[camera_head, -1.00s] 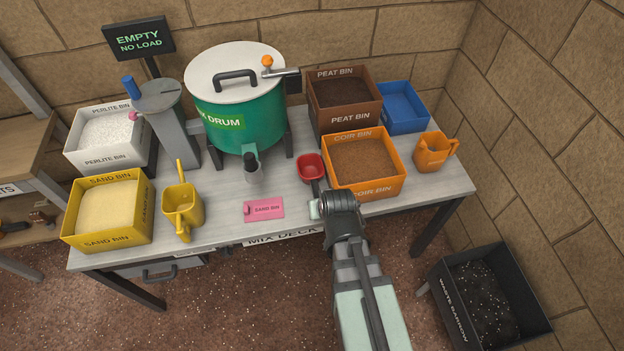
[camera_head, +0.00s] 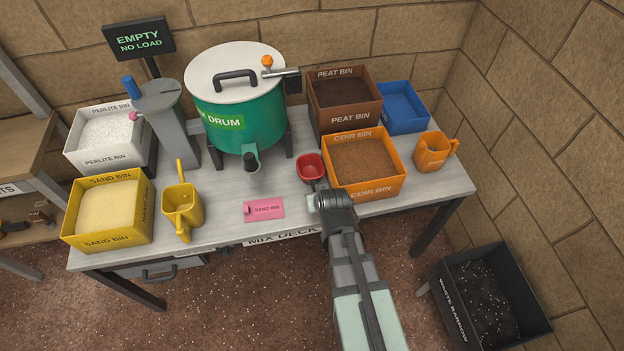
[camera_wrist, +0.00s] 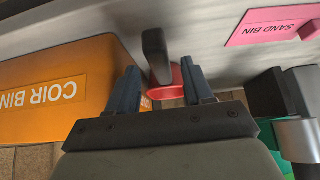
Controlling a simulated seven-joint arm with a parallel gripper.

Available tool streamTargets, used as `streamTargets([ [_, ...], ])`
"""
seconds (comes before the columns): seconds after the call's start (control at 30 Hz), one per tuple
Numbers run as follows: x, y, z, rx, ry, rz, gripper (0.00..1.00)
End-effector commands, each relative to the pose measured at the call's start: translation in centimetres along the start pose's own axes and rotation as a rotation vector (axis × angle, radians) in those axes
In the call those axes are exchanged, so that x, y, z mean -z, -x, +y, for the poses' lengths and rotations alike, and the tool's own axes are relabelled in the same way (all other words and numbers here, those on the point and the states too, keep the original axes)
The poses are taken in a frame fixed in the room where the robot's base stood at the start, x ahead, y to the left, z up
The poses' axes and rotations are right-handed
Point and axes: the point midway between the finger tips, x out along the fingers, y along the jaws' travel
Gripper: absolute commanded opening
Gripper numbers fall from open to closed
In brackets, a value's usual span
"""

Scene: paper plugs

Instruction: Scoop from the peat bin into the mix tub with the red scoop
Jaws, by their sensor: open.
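The red scoop (camera_head: 311,167) sits on the table just left of the orange coir bin, its bowl facing up. My gripper (camera_head: 316,197) is open at the scoop's near side and hides most of the handle. In the wrist view the dark scoop handle (camera_wrist: 154,52) appears between the fingertips of my gripper (camera_wrist: 159,72), with part of the red bowl (camera_wrist: 170,92) behind it. I cannot tell whether a finger touches the handle. The brown peat bin (camera_head: 344,116) stands at the back right, filled with dark peat. No label reading mix tub is visible; an unlabelled blue tub (camera_head: 405,122) stands right of the peat bin.
The coir bin (camera_head: 372,190) stands close right of my gripper. The green mix drum (camera_head: 235,123) with its spout is behind left. A pink card (camera_head: 264,209) lies on otherwise clear table.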

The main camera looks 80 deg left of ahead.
Motion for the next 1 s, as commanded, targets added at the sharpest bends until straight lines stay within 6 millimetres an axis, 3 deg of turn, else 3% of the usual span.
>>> streamTargets([
  [1.0, 0.1, -3.0, 0.0, 0.0, 0.0, 0.0, 0.51],
])
